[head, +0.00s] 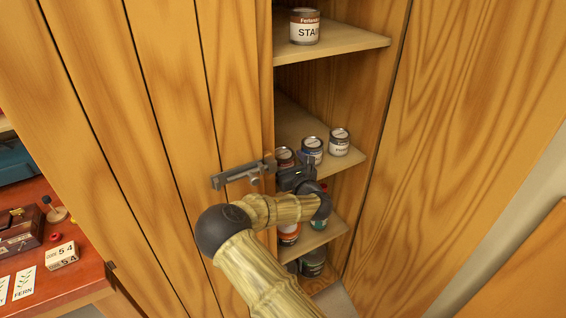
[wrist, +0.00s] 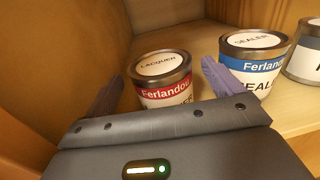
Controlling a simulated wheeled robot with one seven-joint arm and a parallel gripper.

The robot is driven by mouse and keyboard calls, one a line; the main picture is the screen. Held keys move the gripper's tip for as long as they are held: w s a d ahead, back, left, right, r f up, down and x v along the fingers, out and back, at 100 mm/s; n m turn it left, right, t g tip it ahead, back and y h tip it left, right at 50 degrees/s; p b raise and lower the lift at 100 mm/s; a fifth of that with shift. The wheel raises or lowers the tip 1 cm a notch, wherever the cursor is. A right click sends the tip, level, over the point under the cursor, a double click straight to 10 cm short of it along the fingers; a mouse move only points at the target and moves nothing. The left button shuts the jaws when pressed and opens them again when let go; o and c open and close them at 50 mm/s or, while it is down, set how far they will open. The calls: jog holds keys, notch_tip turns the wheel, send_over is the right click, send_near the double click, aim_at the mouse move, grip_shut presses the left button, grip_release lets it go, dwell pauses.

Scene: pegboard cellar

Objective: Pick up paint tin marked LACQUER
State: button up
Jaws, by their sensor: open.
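The LACQUER paint tin (wrist: 163,82) has a red label band and a lid marked LACQUER. It stands upright on the middle cupboard shelf, and its top shows in the head view (head: 284,155), partly hidden by my wrist. My gripper (wrist: 160,90) is open, with one finger to the left and one to the right of the LACQUER tin. The tin's lower part is hidden behind the gripper body in the wrist view. In the head view my gripper (head: 292,172) reaches into the cupboard at that shelf.
A blue-banded SEALER tin (wrist: 252,66) stands close right of my right finger. Another tin (head: 340,142) stands further right. A STAIN tin (head: 305,27) is on the shelf above; more tins (head: 313,262) are below. The wooden door (head: 215,90) is left of the opening.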

aim_at(282, 150)
jog(key=shift+p+x, duration=0.45)
jog(key=shift+x, duration=1.55)
jog(key=shift+d, duration=0.15)
jog(key=shift+r, duration=0.1)
jog(key=c, duration=1.3)
jog(key=shift+r, duration=0.1)
jog(key=shift+w+d+r+b, duration=0.15)
jog(key=shift+r+b, duration=0.1)
jog(key=shift+b, duration=0.15)
notch_tip(282, 150, up, 11)
jog(key=shift+w+d+f+b, duration=0.1)
jog(key=shift+w+d+b, duration=0.6)
jog(key=shift+w+d, duration=1.55)
jog(key=shift+w+d+r+b, duration=0.1)
jog(key=shift+w+d+b, duration=0.95)
jog(key=shift+d, duration=2.1)
jog(key=shift+w+d+f+b, duration=0.1)
jog(key=shift+w+d+b, duration=0.25)
jog(key=shift+w+d, duration=2.05)
